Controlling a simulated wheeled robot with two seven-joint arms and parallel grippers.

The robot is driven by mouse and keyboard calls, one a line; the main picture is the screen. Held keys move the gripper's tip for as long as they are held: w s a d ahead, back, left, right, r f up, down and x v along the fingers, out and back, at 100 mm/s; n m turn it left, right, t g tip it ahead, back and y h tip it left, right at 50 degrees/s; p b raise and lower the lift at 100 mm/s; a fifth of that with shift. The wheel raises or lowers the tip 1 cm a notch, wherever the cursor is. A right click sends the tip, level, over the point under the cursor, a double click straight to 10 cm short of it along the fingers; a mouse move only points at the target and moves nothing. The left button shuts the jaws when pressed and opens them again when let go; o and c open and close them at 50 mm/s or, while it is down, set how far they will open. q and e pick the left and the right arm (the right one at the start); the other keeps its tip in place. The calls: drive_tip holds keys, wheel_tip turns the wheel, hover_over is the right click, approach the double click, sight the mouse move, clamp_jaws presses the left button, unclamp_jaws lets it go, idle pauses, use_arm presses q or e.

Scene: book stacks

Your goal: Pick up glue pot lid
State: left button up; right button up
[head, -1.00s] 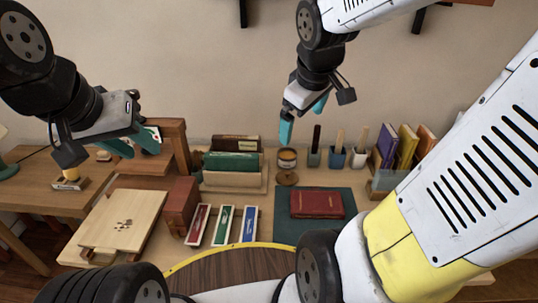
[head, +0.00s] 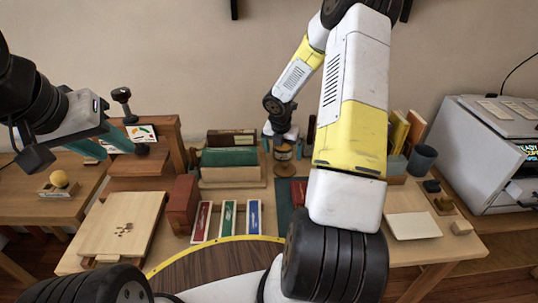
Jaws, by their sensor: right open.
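The glue pot (head: 283,153), a small jar with a pale label, stands at the back of the table. A round brown disc, perhaps the lid (head: 285,170), lies in front of it; I cannot tell for sure. My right gripper (head: 283,138) points down at the pot's top, open. Its fingers are small and partly dark here, and I cannot tell whether they touch the pot. My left gripper (head: 108,145) is at the left, above the side table, its teal fingers apart and apparently empty.
My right arm hides the middle right of the table. A wooden press (head: 178,150), a book rack (head: 235,174), a pale board (head: 122,225) and coloured boxes (head: 228,220) stand to the left. A grey machine (head: 490,150) is at the right.

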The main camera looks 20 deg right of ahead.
sight(285, 163)
drive_tip(key=x, duration=0.8)
drive_tip(key=shift+s, duration=0.35)
drive_tip(key=shift+c, duration=0.2)
drive_tip(key=c, duration=1.3)
drive_tip(key=shift+o, duration=0.2)
drive_tip(key=shift+d+r, duration=0.1)
